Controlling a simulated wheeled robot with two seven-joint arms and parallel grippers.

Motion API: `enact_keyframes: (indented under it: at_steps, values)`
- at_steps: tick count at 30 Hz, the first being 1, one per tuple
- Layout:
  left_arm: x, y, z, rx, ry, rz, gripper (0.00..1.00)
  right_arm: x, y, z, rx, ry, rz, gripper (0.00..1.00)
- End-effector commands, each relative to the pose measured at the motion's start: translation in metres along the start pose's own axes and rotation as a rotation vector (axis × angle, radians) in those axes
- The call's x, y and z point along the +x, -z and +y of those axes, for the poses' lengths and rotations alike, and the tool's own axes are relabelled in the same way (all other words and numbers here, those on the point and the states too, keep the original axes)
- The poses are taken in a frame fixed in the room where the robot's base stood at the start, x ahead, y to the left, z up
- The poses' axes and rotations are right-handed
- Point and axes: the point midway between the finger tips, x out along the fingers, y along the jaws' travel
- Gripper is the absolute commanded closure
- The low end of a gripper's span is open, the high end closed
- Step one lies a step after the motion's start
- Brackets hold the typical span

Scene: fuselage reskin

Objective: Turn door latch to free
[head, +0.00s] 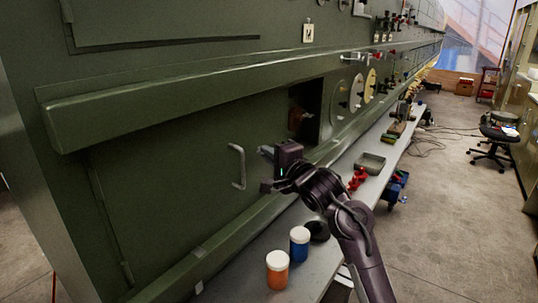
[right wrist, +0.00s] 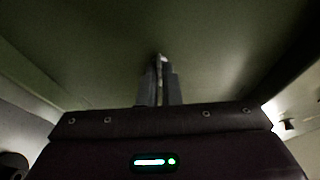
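A green fuselage side panel (head: 165,185) has a pale, upright bar handle (head: 238,166) on it. I cannot tell whether this handle is the door latch. A brown, block-like part (head: 297,118) sits in a dark recess above and to the right. My right gripper (head: 265,152) is just right of the handle, its fingers pointing left toward it with a small gap showing. In the right wrist view its fingers (right wrist: 159,82) are close together, with a small pale spot at the tips against green skin. Nothing held is clear. My left gripper is out of view.
Below the fuselage, a grey bench (head: 240,275) carries an orange jar (head: 278,272), a blue jar (head: 299,246), a grey-green tray (head: 370,163) and red parts (head: 357,179). A long ledge (head: 200,92) juts out above. The floor (head: 450,220) at right is open, with a stool (head: 499,135) beyond.

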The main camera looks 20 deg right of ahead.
Motion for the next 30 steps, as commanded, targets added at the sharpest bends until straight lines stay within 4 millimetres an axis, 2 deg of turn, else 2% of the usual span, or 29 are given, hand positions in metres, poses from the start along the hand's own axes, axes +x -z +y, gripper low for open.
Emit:
enact_keyframes:
  at_steps: [11,17,30]
  values:
    - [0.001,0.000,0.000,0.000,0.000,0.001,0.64,0.000,0.000,0.002,-0.016,0.005,-0.001,1.00]
    - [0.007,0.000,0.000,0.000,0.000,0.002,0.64,0.000,-0.001,0.004,-0.086,0.034,-0.002,1.00]
    - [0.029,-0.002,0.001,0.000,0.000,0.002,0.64,0.001,0.000,0.009,-0.435,0.178,-0.002,1.00]
